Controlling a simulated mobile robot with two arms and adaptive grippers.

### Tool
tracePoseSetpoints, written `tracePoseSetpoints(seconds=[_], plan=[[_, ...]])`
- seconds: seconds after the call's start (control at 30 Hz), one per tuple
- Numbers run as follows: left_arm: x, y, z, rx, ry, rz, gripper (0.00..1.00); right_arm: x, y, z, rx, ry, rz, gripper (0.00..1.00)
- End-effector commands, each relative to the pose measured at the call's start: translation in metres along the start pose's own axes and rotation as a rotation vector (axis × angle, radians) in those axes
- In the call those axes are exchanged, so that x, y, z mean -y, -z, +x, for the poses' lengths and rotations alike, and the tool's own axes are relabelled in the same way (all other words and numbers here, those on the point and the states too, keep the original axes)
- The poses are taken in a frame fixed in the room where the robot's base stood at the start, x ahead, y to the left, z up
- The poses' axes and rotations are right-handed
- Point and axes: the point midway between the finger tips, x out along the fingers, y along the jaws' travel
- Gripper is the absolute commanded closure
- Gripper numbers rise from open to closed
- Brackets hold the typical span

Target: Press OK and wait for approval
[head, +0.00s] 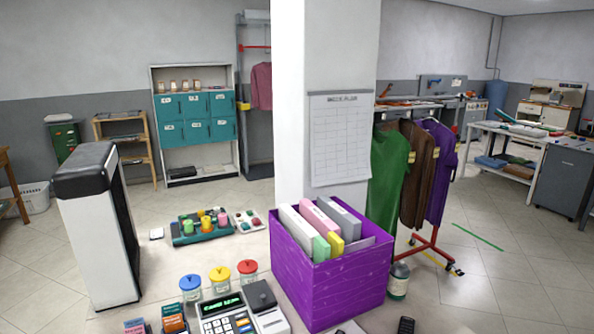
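A cash register (228,316) with a lit green display and a keypad stands at the bottom of the head view, cut off by the lower edge. A dark box-shaped device (261,296) on a pale base stands against its right side. A small dark handheld item with keys (405,325) shows at the bottom edge, mostly cut off. I cannot tell which of these has an OK key, and no approval message is readable. Neither of my grippers is in view.
A purple box (335,284) of files stands right of the register. Jars with coloured lids (220,274), a teal tray of spools (203,231) and small booklets (174,318) are nearby. A tall white block with a black top (88,240) stands left; a clothes rack (431,243) is behind.

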Motion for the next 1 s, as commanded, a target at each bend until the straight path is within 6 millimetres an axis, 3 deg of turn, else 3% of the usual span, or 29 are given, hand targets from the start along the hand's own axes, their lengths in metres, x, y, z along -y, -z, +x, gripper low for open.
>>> tracePoseSetpoints(seconds=[0.03,0.13,0.17,1.0], plan=[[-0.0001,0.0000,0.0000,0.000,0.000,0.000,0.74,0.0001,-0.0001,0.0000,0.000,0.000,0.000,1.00],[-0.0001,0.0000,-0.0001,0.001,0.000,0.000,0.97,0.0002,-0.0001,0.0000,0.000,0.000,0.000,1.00],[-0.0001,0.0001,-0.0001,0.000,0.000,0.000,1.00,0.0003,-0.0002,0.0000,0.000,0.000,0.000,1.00],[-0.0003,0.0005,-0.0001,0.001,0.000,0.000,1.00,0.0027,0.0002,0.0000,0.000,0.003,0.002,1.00]])
